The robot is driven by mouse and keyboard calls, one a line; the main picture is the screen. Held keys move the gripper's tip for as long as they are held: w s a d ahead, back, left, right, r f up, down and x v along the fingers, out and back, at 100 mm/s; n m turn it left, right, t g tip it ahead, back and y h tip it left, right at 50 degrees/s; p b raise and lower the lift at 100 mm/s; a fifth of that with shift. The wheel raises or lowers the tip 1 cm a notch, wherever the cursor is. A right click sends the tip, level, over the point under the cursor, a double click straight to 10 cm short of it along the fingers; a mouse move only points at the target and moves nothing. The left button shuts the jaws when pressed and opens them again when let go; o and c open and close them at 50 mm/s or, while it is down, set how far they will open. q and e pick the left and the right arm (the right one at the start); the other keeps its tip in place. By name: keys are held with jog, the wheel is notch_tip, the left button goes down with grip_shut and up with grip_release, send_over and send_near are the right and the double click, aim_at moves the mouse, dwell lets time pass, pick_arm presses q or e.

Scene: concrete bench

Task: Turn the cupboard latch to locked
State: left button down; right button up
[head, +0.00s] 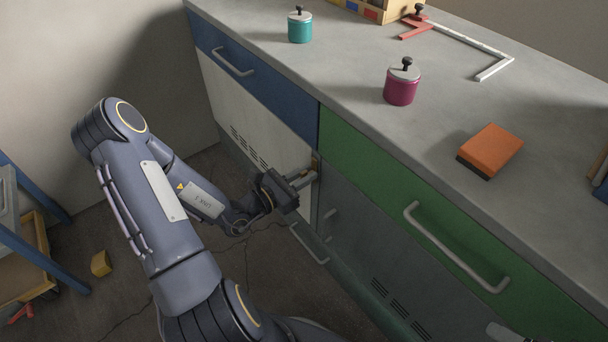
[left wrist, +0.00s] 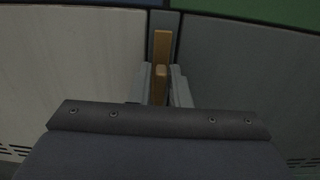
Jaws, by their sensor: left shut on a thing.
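The latch (left wrist: 163,48) is a tan, wood-coloured bar at the seam between the white cupboard door (head: 243,104) and the grey cupboard door (head: 365,245). In the left wrist view it stands upright along the seam. In the head view only a small tan part of the latch (head: 315,160) shows, just under the drawers. My left gripper (head: 306,179) is shut on the latch, with a finger on each side of it; its body hides the lower part. A pale tip at the bottom right edge of the head view seems to be part of my right gripper (head: 503,332), mostly cut off.
A blue drawer (head: 205,40) and a green drawer (head: 365,160) sit above the doors. On the bench top (head: 350,40) stand a teal jar (head: 300,28), a magenta jar (head: 401,86) and an orange sponge (head: 492,148). A yellow block (head: 101,264) lies on the floor.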

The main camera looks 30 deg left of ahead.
pick_arm(q)
jog(key=shift+r+n+p, duration=0.2)
jog(key=shift+n+p, duration=0.6)
jog(key=shift+p, duration=0.35)
jog(key=n+p, duration=0.4)
jog(key=shift+a+p, duration=0.1)
jog(key=shift+p, duration=0.25)
jog(key=n+p, duration=0.2)
jog(key=n, duration=0.1)
jog(key=shift+f, duration=0.1)
jog(key=n+p, duration=0.2)
jog(key=n, duration=0.2)
jog(key=shift+a+f+p, duration=0.1)
jog(key=shift+p, duration=0.3)
jog(key=n+p, duration=0.1)
jog(key=n, duration=0.4)
jog(key=shift+f+p, duration=0.2)
jog(key=shift+p, duration=0.15)
jog(key=shift+n, duration=0.3)
jog(key=c, duration=1.5)
grip_release()
